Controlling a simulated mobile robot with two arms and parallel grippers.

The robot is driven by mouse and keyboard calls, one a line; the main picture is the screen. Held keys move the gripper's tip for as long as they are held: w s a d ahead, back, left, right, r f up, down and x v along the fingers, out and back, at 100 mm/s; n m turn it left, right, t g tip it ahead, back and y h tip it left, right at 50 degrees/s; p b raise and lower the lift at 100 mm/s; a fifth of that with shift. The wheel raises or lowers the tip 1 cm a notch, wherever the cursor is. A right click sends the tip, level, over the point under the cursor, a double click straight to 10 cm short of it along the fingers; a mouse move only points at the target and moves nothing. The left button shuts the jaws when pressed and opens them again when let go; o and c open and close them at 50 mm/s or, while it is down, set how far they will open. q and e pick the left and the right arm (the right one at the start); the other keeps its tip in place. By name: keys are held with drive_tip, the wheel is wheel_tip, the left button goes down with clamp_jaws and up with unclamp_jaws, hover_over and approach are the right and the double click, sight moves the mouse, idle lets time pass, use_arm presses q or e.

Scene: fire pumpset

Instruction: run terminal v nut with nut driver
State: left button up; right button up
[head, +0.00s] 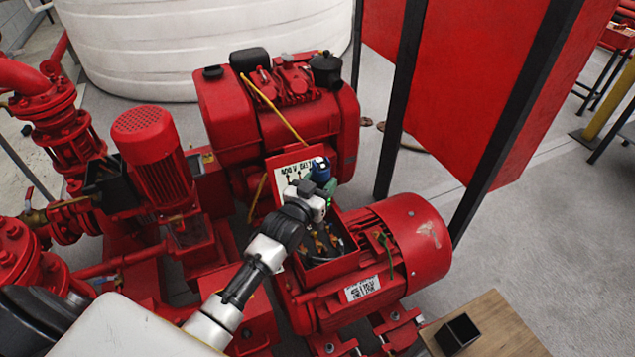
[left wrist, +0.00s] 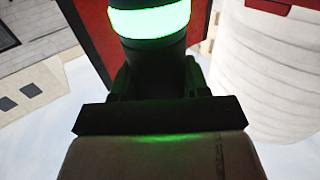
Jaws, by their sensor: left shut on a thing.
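My left gripper (head: 322,188) is at the open terminal box (head: 335,263) on top of the red motor (head: 412,240). It is shut on the nut driver (head: 320,168), a tool with a blue top. In the left wrist view the nut driver (left wrist: 150,45) shows as a dark cylinder with a glowing green band, between the dark jaws. Copper-coloured terminals show inside the box in front of the gripper. The driver's lower end and the V nut are hidden behind my wrist, so I cannot tell whether they touch. My right gripper is not in view.
The box's lid (head: 290,172) stands up behind with a printed label. A red engine (head: 275,110) is behind, a red vertical pump motor (head: 152,155) to the left. A wooden table (head: 490,325) with a black open box (head: 457,334) is at front right. Grey floor is free at right.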

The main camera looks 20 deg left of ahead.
use_arm(q)
drive_tip(key=shift+r, duration=0.2)
drive_tip(key=shift+p, duration=0.3)
wheel_tip(320, 180, down, 7)
drive_tip(key=b, duration=0.5)
drive_tip(key=shift+f+b, duration=0.5)
drive_tip(key=shift+f, duration=0.1)
drive_tip(key=shift+r, duration=0.1)
drive_tip(key=shift+f, duration=0.7)
idle(0.5)
drive_tip(key=shift+s+f, duration=0.1)
drive_tip(key=shift+f, duration=0.1)
idle(1.4)
drive_tip(key=shift+r, duration=0.1)
